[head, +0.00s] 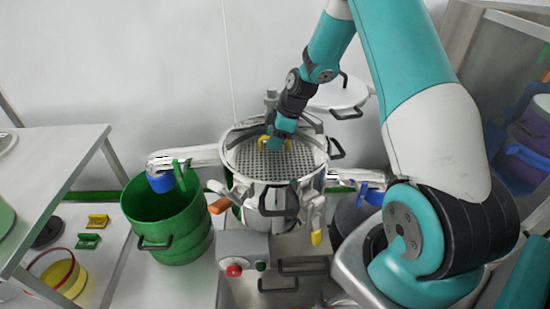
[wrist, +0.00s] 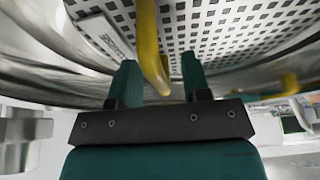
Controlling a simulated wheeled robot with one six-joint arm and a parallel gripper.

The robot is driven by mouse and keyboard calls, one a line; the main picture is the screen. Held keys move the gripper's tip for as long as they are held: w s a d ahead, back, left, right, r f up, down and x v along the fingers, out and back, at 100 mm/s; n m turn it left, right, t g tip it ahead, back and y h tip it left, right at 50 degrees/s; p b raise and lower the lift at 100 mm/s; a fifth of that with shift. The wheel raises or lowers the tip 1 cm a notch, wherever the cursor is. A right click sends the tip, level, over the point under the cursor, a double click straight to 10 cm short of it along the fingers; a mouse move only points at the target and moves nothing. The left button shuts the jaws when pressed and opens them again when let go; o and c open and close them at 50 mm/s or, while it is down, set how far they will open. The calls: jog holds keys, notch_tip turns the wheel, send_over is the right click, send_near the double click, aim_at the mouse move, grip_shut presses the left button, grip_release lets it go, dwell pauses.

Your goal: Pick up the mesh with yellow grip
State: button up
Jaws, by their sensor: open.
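The mesh (head: 300,163) is a round perforated metal disc lying in the top of the steel vessel (head: 262,197). Its yellow grip (head: 263,141) stands up near the middle, partly hidden behind my gripper in the head view. In the wrist view, the mesh (wrist: 232,30) fills the upper part and the yellow grip (wrist: 150,45) comes down between my two green fingers. My gripper (wrist: 161,80) is open, with a finger on each side of the grip and visible gaps. It also shows over the mesh in the head view (head: 272,143).
A green bucket (head: 166,222) stands left of the vessel. A white lid (head: 338,95) is behind it, close to my arm. Small yellow (head: 97,221) and green (head: 87,241) grips lie at the left. A control box with a red button (head: 234,271) is in front.

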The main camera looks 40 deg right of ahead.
grip_shut()
jog(key=shift+r, duration=0.15)
